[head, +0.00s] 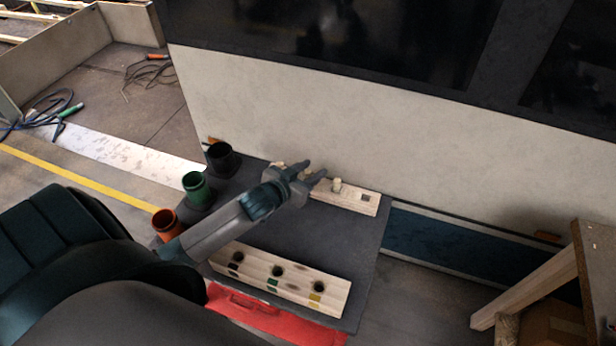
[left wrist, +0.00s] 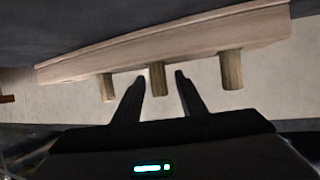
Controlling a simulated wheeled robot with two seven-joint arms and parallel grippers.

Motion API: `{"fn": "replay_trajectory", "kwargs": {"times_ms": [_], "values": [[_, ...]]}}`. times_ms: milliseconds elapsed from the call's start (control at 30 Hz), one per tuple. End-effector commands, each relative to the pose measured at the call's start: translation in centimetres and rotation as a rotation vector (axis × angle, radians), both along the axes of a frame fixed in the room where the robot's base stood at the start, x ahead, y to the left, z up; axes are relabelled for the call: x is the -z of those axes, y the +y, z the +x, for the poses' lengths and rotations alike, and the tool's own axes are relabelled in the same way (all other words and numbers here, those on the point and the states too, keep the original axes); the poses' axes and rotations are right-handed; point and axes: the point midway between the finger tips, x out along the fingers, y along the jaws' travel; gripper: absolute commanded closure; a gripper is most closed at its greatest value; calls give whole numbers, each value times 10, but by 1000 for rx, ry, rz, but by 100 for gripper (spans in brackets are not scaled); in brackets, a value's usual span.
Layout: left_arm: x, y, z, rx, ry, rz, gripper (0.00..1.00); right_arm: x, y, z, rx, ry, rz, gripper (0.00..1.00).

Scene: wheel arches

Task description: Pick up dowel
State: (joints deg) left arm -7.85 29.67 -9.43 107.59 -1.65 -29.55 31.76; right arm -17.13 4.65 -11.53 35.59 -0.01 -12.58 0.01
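A pale wooden block (head: 352,198) lies at the back of the dark mat, by the wall. One dowel (head: 336,185) stands in it, just right of my left gripper (head: 314,170), which hides part of the block. In the left wrist view, three dowels stick out of the block (left wrist: 180,45): a left dowel (left wrist: 107,88), a middle dowel (left wrist: 157,80) and a right dowel (left wrist: 231,70). My left gripper (left wrist: 159,74) is open, and the middle dowel appears between its fingertips. Contact cannot be told. My right gripper is out of view.
A front wooden block (head: 280,280) has three dark holes with coloured squares. An orange cup (head: 166,222), a green cup (head: 196,188) and a black cup (head: 220,158) stand along the left of the mat (head: 300,236). A red case (head: 265,316) lies in front. A wooden bench (head: 595,250) is at right.

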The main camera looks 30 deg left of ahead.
Motion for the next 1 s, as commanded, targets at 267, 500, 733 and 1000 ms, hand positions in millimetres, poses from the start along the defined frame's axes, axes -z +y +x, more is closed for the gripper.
{"fn": "replay_trajectory", "kwargs": {"times_ms": [267, 500, 733, 1000], "values": [[8, -1, 20, 0, 1, 0, 62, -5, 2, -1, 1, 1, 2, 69], [9, -1, 20, 0, 1, 0, 62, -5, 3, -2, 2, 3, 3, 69], [9, -1, 20, 0, 1, 0, 65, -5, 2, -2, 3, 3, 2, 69], [9, -1, 20, 0, 1, 0, 100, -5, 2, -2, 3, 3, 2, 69]]}}
